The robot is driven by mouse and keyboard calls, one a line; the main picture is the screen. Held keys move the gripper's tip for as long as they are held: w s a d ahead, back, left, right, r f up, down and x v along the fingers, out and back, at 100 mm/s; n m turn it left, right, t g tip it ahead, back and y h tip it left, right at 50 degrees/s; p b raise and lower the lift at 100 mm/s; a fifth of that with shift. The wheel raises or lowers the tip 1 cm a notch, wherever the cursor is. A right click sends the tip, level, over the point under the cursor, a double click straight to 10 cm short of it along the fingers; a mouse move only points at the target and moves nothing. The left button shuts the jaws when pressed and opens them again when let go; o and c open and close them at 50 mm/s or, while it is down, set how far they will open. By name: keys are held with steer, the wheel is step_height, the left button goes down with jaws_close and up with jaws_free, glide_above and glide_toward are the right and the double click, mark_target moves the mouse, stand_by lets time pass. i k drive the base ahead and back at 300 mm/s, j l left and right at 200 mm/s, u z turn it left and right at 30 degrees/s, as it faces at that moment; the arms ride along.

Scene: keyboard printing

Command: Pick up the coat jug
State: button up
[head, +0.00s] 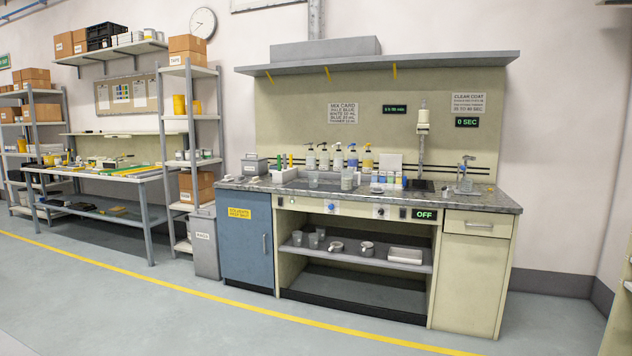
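I cannot tell for certain which vessel is the coat jug. Two small metal cups with handles, the left one (336,246) and the right one (367,248), stand on the shelf under the paint bench. A small clear vessel (466,185) with a dark pump-like top stands at the counter's right end, below the clear coat sign (468,104). My gripper is not in this view.
The paint bench (470,201) holds several pump bottles (324,157) at the back. Clear cups (313,240) and a metal tray (405,255) share the lower shelf. A grey bin (204,245) stands left of the blue cabinet (247,240). The floor in front is clear.

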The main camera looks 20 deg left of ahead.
mark_target(346, 175)
steer(key=i+u, duration=0.1)
steer(key=i, duration=3.65)
steer(key=i+l+u, duration=0.15)
steer(key=i, duration=0.35)
steer(key=i+u, duration=0.1)
steer(key=i, duration=0.35)
steer(key=i+l+u, duration=0.15)
steer(key=i, duration=0.35)
steer(key=l+u, duration=0.1)
steer(key=i, duration=0.55)
